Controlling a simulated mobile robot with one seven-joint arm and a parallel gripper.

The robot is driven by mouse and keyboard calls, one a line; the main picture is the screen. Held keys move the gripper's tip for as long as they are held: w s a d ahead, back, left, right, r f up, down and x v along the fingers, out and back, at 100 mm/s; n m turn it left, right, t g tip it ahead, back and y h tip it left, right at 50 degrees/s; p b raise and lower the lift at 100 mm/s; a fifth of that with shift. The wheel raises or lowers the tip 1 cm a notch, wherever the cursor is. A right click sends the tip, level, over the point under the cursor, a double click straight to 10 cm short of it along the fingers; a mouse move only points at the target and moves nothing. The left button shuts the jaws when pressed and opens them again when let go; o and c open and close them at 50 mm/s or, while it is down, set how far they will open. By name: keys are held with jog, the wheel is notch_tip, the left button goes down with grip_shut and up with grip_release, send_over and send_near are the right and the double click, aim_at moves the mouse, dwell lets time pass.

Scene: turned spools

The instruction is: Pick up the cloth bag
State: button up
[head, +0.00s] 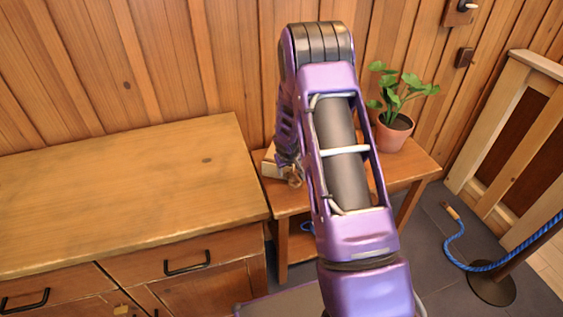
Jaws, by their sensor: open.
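A small cream-coloured thing (271,166) stands on the small wooden side table (422,166), just left of my arm. It may be the cloth bag, but it is small and partly covered, so I cannot tell. A small brown thing (295,183) shows beside it, too small to make out. My gripper (287,162) points down over the table's left part, close to these things. My arm hides much of it; it is open. I cannot tell whether it touches anything.
A potted plant (393,132) stands at the back right of the side table. A wooden cabinet (120,190) with a bare top is at left. A blue rope (490,267) runs to a post with a round base (491,288) at right. A wooden wall is behind.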

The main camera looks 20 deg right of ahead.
aim_at(291, 174)
jog(key=shift+d+x, duration=0.15)
jog(key=shift+x, duration=1.35)
jog(key=shift+d+x, duration=0.15)
jog(key=shift+x, duration=1.35)
jog(key=shift+r, duration=0.15)
grip_shut()
